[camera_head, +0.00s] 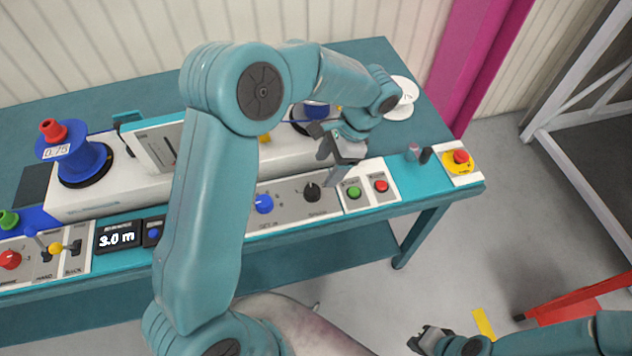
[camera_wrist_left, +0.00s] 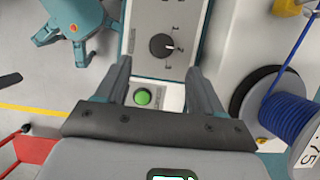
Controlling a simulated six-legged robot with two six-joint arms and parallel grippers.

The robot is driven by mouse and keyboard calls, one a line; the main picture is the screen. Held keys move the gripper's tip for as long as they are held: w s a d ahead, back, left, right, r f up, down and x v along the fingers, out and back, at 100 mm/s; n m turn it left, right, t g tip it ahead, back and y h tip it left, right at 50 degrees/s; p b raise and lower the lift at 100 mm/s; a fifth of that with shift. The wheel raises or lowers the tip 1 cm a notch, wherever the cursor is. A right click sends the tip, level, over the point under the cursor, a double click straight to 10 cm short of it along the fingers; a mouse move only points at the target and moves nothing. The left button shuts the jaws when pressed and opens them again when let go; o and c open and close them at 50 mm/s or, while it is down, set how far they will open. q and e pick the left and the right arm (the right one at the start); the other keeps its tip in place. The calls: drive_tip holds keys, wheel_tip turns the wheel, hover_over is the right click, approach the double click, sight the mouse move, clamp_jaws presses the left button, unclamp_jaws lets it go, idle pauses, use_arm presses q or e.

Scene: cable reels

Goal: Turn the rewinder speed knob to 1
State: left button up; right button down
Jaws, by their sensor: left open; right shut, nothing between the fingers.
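The black speed knob (camera_head: 312,192) sits on a light grey panel at the front of the teal bench. In the left wrist view the knob (camera_wrist_left: 162,46) lies ahead of the fingertips, its white mark pointing right toward the middle of several small labels, which are too small to read surely. My left gripper (camera_head: 342,171) is open and empty, above and just right of the knob. In the left wrist view the left gripper (camera_wrist_left: 158,70) has its fingers spread, the knob beyond them. My right gripper (camera_head: 428,341) is shut and empty, low over the floor.
A green button (camera_head: 354,192) and a red button (camera_head: 381,186) sit right of the knob, a blue knob (camera_head: 264,204) left. A yellow emergency stop box (camera_head: 460,160) is at the bench's right end. A blue reel (camera_head: 85,163) stands at the left. My left arm hides the bench middle.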

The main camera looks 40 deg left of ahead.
sight(312, 190)
use_arm(q)
drive_tip(key=x, duration=0.8)
drive_tip(key=shift+a+p, duration=0.15)
drive_tip(key=shift+p, duration=0.2)
drive_tip(key=shift+w+a+f, duration=0.1)
drive_tip(key=shift+a+f, duration=0.1)
drive_tip(key=shift+f, duration=0.4)
drive_tip(key=shift+d+r, duration=0.1)
drive_tip(key=shift+c, duration=0.9)
drive_tip(key=c, duration=0.9)
